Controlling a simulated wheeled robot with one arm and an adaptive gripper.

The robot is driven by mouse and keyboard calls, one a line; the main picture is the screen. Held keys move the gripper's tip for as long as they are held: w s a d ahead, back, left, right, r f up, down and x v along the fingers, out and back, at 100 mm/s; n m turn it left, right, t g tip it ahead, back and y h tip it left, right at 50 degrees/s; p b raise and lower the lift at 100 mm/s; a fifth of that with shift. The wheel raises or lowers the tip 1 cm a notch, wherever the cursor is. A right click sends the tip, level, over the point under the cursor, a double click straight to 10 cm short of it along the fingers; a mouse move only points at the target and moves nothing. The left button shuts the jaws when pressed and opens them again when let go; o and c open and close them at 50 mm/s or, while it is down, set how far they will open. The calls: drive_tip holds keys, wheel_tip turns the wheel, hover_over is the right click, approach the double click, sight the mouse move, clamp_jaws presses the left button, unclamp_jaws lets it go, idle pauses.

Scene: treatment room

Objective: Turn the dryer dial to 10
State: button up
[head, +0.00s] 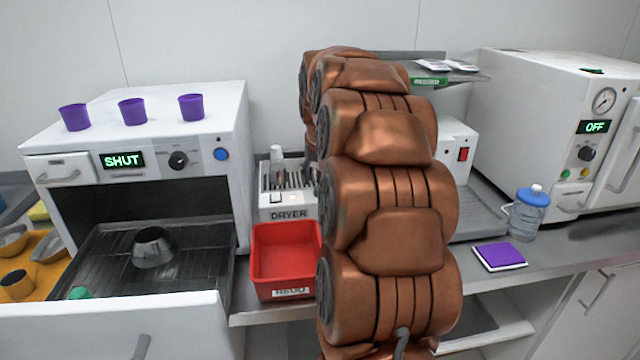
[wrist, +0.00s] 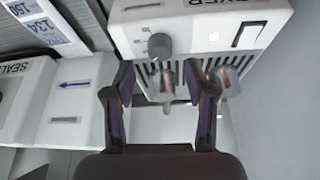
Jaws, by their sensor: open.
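The white dryer (head: 288,213) stands on the counter left of my arm in the head view, its right part hidden by the arm. In the wrist view the dryer (wrist: 200,16) appears upside down with its label cut off at the top edge. Its grey round dial (wrist: 159,45) shows there; the setting is too small to read. My gripper (wrist: 158,77) is open and empty, its fingertips spread below the dial in the picture, with the dial outside them.
A white machine reading SHUT (head: 220,130) with an open drawer is at left. An autoclave-like machine reading OFF (head: 530,120) and a bottle (head: 527,215) are at right.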

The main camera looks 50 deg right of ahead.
drive_tip(key=v, duration=0.7)
drive_tip(key=shift+r, duration=0.35)
drive_tip(key=shift+s+a, duration=0.1)
drive_tip(key=shift+s, duration=0.15)
